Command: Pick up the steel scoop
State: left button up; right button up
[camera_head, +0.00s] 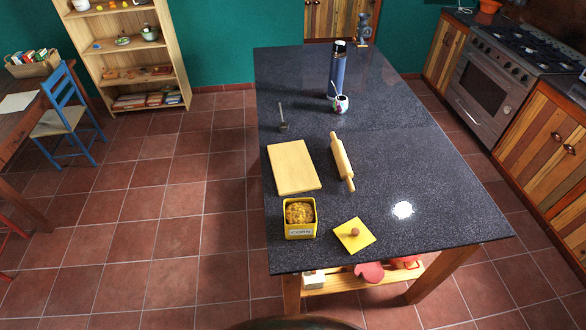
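The steel scoop (283,126) is a small, thin, dark-grey thing on the left side of the dark stone tabletop (400,165), behind the wooden board. Its narrow handle points to the back and its wider end faces the front. It is small in the view, so I cannot tell which way its bowl opens. Nothing covers it. Neither of my grippers shows in the head view.
A wooden board (293,167), a rolling pin (342,161), an open yellow canister (300,231) with golden contents and a yellow lid (354,237) lie nearer. A blue flask (337,72) and a mug (341,103) stand right of the scoop. The table's right side is clear.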

aim_at(283, 126)
jog(key=k, duration=1.25)
jog(key=u, duration=0.9)
jog(key=i, duration=1)
jog(key=u, duration=0.65)
jog(key=i, duration=1)
jog(key=z, duration=0.55)
jog(key=i, duration=0.8)
jog(key=z, duration=0.85)
